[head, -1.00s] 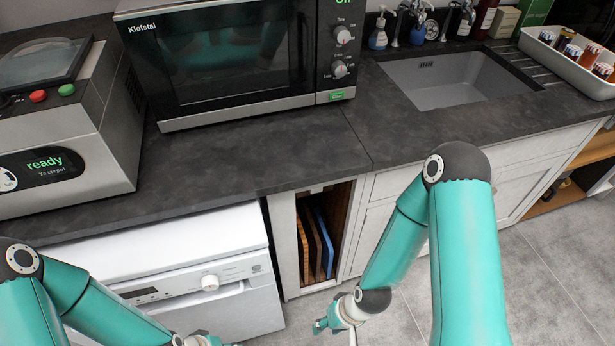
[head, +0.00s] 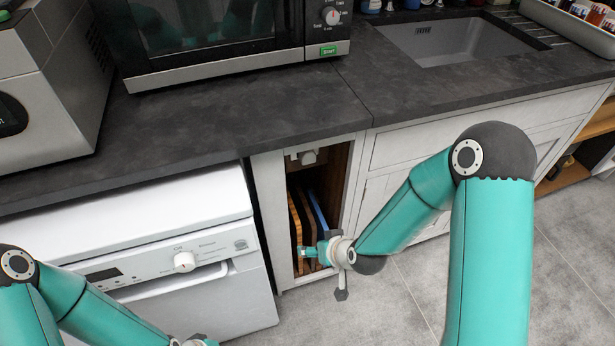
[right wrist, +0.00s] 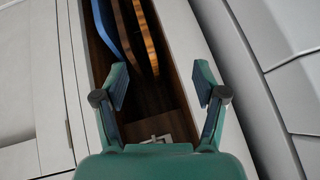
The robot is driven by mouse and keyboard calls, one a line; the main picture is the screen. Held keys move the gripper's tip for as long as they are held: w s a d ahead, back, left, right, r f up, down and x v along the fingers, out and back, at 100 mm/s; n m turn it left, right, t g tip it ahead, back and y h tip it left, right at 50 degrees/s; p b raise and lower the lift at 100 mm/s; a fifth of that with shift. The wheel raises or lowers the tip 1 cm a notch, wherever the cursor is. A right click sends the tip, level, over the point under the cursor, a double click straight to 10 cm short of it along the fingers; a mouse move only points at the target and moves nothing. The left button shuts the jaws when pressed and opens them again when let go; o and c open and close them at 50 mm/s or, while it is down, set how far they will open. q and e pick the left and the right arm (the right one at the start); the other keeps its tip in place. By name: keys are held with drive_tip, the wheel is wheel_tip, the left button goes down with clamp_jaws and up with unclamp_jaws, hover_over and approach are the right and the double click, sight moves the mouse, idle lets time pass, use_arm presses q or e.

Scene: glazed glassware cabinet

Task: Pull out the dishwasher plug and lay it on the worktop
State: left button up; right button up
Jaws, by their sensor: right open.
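A white plug and socket (head: 308,157) show small at the top of the open narrow niche under the worktop (head: 215,125). I cannot tell the plug from its socket at this size. My right gripper (head: 311,253) is in front of the niche, below the socket and apart from it. In the right wrist view its jaws (right wrist: 160,82) are open and empty, facing the niche. A white piece of the socket or plug (right wrist: 157,139) shows low between the jaws, partly hidden by the gripper body. My left gripper (head: 194,341) is cut off at the bottom edge.
Upright boards (head: 311,216) stand inside the niche. The white dishwasher (head: 215,205) is left of it, a cupboard (head: 385,195) right. The microwave (head: 220,55) stands at the back of the worktop. The worktop's front strip is clear.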

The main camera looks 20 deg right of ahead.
drive_tip(key=w+d+t+b, duration=0.1)
drive_tip(key=w+t+b, duration=0.3)
drive_tip(key=w+b, duration=0.3)
drive_tip(key=n+t+h+b, duration=0.15)
drive_tip(key=t+b, duration=0.55)
drive_tip(key=b, duration=0.7)
approach(309, 159)
drive_tip(key=w, duration=0.1)
use_arm(q)
wheel_tip(309, 159, down, 24)
use_arm(e)
drive_tip(key=shift+w+a+h, duration=0.15)
drive_tip(key=shift+w+h, duration=0.05)
drive_tip(key=shift+h, duration=0.15)
use_arm(q)
drive_tip(key=shift+r, duration=0.15)
use_arm(e)
drive_tip(key=shift+w, duration=0.1)
drive_tip(key=w+p, duration=0.2)
drive_tip(key=w, duration=0.5)
drive_tip(key=shift+w+a+f, duration=0.1)
drive_tip(key=shift+w, duration=0.1)
use_arm(q)
drive_tip(key=shift+r, duration=0.8)
use_arm(e)
drive_tip(key=shift+w, duration=0.7)
